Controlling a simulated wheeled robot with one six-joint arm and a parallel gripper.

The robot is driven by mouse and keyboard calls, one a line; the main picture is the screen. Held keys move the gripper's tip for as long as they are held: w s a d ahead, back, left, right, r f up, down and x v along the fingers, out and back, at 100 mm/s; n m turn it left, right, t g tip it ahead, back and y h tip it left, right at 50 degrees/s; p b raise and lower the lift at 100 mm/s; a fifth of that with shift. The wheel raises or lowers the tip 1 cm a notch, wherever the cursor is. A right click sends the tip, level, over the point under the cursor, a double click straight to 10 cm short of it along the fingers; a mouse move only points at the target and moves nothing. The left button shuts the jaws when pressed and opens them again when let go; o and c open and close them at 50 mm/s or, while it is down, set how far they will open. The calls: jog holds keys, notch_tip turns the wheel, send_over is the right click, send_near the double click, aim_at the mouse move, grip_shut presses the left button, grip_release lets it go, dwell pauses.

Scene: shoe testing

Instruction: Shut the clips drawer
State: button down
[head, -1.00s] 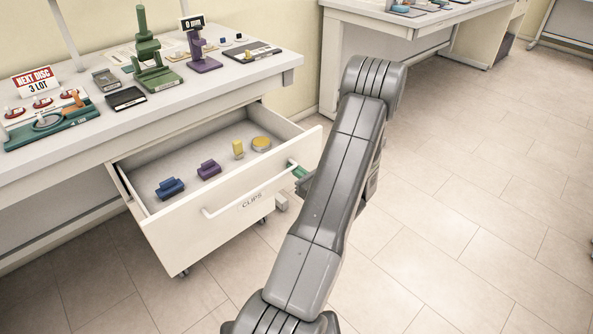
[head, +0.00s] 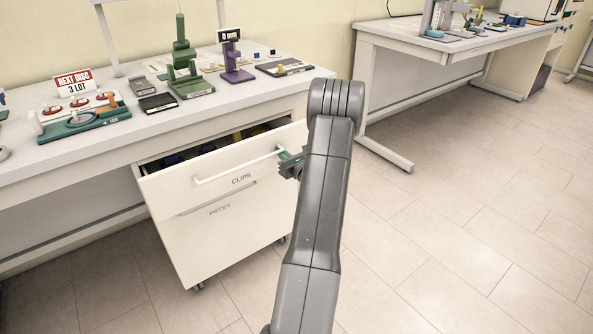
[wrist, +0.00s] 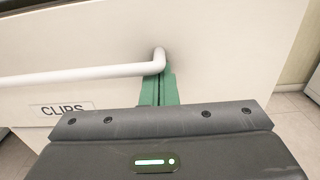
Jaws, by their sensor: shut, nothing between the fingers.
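The clips drawer (head: 218,166) is the top white drawer under the bench, labelled CLIPS, with a white bar handle (head: 238,164). It stands partly open; a narrow dark gap shows above its front, with its contents mostly in shadow. My gripper (head: 290,160) is at the right end of the handle, at the drawer front. In the wrist view its green fingers (wrist: 158,90) are together, with nothing between them. They reach the drawer front (wrist: 225,60) just below the handle's right end (wrist: 158,58); they look to be touching it.
Below is a closed drawer labelled PIECES (head: 225,225). The bench top (head: 120,130) above holds a green stand (head: 183,75), a purple gauge (head: 235,65) and a sign (head: 74,82). Another bench (head: 400,40) stands at the back right. Open tiled floor (head: 470,200) lies to the right.

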jog(key=b+x, duration=0.1)
jog(key=x, duration=0.7)
jog(key=shift+w+a+b, duration=0.1)
jog(key=shift+b, duration=0.2)
jog(key=shift+w+r, duration=0.1)
jog(key=shift+r, duration=0.1)
jog(key=shift+r, duration=0.1)
